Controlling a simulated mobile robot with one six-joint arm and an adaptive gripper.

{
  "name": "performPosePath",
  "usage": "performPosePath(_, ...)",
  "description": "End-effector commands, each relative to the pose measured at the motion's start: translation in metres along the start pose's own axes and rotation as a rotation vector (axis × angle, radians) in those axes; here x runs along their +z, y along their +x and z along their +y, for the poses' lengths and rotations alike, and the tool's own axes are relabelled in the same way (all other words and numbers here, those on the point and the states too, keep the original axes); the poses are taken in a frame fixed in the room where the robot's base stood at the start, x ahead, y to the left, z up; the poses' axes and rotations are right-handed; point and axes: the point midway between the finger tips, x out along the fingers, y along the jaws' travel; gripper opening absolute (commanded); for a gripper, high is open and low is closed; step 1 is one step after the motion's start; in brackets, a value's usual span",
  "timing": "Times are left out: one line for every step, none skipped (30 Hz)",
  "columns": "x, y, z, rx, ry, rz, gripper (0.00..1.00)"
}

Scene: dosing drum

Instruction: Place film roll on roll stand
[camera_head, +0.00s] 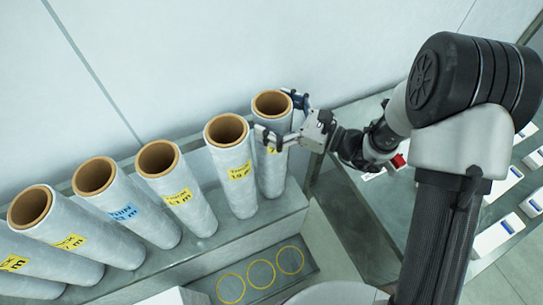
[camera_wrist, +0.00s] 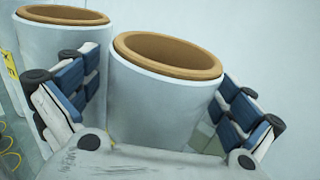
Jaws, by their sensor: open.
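Several grey film rolls with brown cores and yellow or blue labels stand in a row along the wall. The rightmost film roll (camera_head: 272,172) stands upright at the end of the row. My gripper (camera_head: 281,118) is open, with one finger on each side of this roll near its top. In the wrist view the same roll (camera_wrist: 160,105) stands between the two blue-padded fingers, and a gap shows at the right finger. A grey surface with three yellow circles (camera_head: 261,292) lies below and in front of the row; it may be the roll stand.
The neighbouring roll (camera_head: 232,178) stands close to the left of my gripper; it also shows behind the left finger (camera_wrist: 60,60). The shelf (camera_head: 232,240) under the rolls has a raised edge. A bench with white boxes (camera_head: 497,236) is at the right.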

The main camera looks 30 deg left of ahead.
Motion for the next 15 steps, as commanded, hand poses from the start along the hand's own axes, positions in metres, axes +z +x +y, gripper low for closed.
performPosePath(0.0,0.0028,-0.0001,0.0,0.0,-0.001,1.0)
performPosePath(0.0002,0.0036,-0.0002,-0.001,0.0,-0.001,1.0)
performPosePath(0.0005,0.0041,-0.0004,-0.002,0.0,-0.001,1.0)
performPosePath(0.0006,0.0041,-0.0005,-0.002,0.0,-0.001,1.0)
performPosePath(0.0007,0.004,-0.0005,-0.002,0.0,-0.001,1.0)
performPosePath(0.0007,0.0039,-0.0005,-0.002,0.0,-0.001,1.0)
performPosePath(0.0007,0.0038,-0.0005,-0.002,0.0,-0.001,1.0)
performPosePath(0.0007,0.0038,-0.0005,-0.002,0.0,-0.001,1.0)
performPosePath(0.0007,0.0038,-0.0005,-0.002,0.0,0.0,0.98)
performPosePath(0.0007,0.0037,-0.0004,-0.002,0.0,0.0,0.96)
performPosePath(0.0007,0.0037,-0.0004,-0.002,0.0,0.0,0.94)
performPosePath(0.0006,0.0036,-0.0004,-0.002,0.0,0.0,0.91)
performPosePath(0.0006,0.0036,-0.0004,-0.002,0.0,0.0,0.89)
performPosePath(0.0006,0.0036,-0.0004,-0.002,0.0,0.0,0.87)
performPosePath(0.0005,0.0036,-0.0004,-0.002,0.0,0.0,0.85)
